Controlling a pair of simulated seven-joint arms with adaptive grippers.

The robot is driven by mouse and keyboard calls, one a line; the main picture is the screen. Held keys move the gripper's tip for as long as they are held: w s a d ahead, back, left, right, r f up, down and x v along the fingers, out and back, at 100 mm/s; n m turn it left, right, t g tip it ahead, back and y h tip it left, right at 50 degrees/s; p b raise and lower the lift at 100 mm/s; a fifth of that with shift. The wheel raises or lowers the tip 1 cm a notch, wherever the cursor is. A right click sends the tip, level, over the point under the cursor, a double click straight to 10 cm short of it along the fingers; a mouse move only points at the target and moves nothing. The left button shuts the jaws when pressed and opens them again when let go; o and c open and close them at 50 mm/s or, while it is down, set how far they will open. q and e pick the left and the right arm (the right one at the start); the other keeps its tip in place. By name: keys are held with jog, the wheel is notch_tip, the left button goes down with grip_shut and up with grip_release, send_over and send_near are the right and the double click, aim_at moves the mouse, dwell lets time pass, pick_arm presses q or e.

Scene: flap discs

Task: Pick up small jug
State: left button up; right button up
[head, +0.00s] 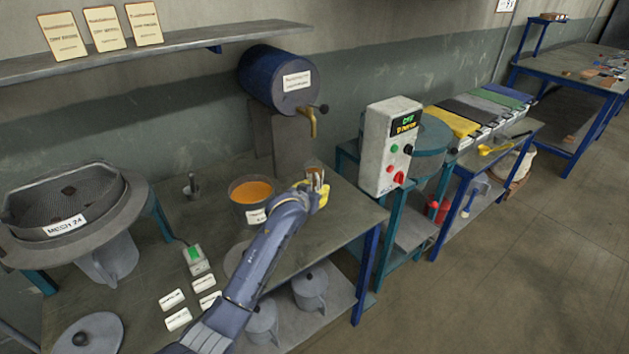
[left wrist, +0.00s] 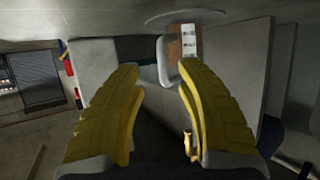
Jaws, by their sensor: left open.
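My left gripper (head: 319,188) is over the table below the blue drum's tap, its yellow fingers apart. My right gripper is out of view.
A bucket of orange material (head: 251,191) stands left of the gripper. The blue drum (head: 268,75) with a brass tap (head: 313,122) is above and behind. A control box (head: 389,145) stands to the right. A sieve (head: 65,203) and several white tags lie left.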

aim_at(318, 186)
pick_arm(q)
jog(key=shift+x, duration=2.1)
jog(key=shift+a, duration=0.15)
grip_shut()
